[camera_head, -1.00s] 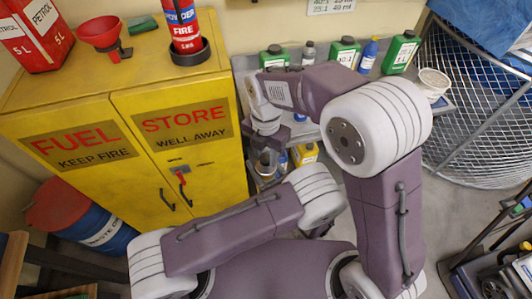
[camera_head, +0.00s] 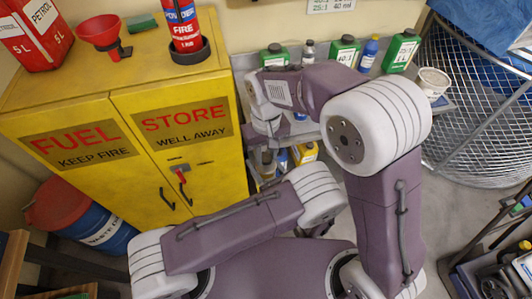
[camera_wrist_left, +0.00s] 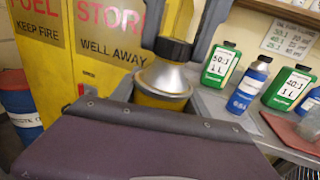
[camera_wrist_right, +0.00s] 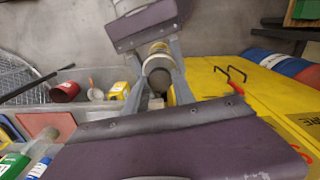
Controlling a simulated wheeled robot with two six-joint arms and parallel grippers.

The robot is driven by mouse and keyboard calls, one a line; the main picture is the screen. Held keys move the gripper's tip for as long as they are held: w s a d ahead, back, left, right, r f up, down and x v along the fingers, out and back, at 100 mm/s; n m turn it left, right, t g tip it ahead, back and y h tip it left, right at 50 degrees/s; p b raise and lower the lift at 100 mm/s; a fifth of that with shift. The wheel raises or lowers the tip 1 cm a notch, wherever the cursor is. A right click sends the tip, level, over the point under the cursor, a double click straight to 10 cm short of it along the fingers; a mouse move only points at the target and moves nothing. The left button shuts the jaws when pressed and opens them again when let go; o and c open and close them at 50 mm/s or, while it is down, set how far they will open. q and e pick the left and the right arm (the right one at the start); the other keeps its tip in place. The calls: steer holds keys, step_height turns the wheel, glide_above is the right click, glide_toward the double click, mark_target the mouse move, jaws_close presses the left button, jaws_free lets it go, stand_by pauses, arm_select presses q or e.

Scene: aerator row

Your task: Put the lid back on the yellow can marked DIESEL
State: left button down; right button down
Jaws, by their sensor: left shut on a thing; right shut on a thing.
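A yellow can (camera_wrist_left: 158,98) with a silver cone shoulder (camera_wrist_left: 165,78) stands about upright in the left wrist view, in front of my left gripper (camera_wrist_left: 165,100). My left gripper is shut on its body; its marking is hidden. A black lid (camera_wrist_left: 172,49) is at the top of the cone, between the grey fingers of my right gripper (camera_wrist_left: 178,42), which come down from above and are shut on it. I cannot tell whether it is fully seated. The right wrist view shows the dark lid (camera_wrist_right: 158,76) between those fingers. In the head view my right gripper (camera_head: 264,150) is beside the cabinet.
A yellow fuel cabinet (camera_head: 150,150) is close on the left. Green bottles (camera_head: 344,50) and a blue bottle (camera_head: 368,54) stand on a grey shelf behind. Another yellow container (camera_head: 306,153) stands lower down. A wire basket (camera_head: 480,110) is at right.

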steer(key=m, duration=0.6)
steer(key=shift+m, duration=0.4)
steer(key=m, duration=0.5)
steer(key=c, duration=1)
jaws_free()
steer(key=shift+c, duration=0.2)
steer(key=shift+r, duration=0.1)
step_height(320, 180, up, 4)
steer(key=shift+r, duration=0.15)
steer(key=shift+c, duration=0.3)
